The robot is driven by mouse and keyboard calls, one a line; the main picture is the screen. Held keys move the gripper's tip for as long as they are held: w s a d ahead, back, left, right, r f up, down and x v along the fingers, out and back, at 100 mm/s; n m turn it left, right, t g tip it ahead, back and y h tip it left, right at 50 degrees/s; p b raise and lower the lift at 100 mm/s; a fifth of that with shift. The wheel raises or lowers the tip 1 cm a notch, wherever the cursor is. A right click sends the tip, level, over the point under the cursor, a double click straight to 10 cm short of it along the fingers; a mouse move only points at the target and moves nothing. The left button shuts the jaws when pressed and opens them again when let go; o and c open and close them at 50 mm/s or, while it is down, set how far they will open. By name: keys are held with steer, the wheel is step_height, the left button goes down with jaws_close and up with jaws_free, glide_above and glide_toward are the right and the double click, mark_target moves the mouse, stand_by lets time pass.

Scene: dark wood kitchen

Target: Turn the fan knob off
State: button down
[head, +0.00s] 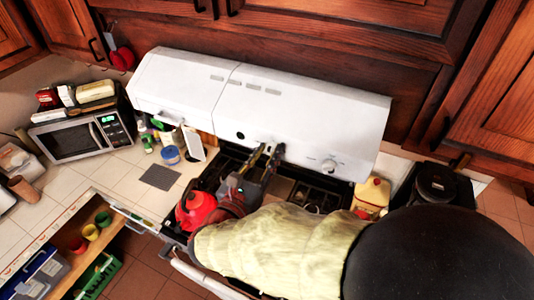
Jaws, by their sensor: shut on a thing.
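The white hood (300,110) spans the wall above the stove, with controls along its lower front face. My gripper (268,147) is raised to this face, its two dark fingers pointing at it. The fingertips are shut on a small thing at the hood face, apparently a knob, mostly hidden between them. A round white knob (328,165) shows to the right of the gripper, apart from it. A round dark spot (240,135) is on the face to the left. Which way the held knob points cannot be seen.
A red kettle (200,211) stands on the stove below, close left of my arm. A yellowish jug (372,196) and a dark pot (435,184) are to the right. A microwave (75,138) stands at the left.

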steer(key=c, duration=1.5)
jaws_free()
steer(key=shift+c, duration=0.2)
steer(key=v, duration=1.2)
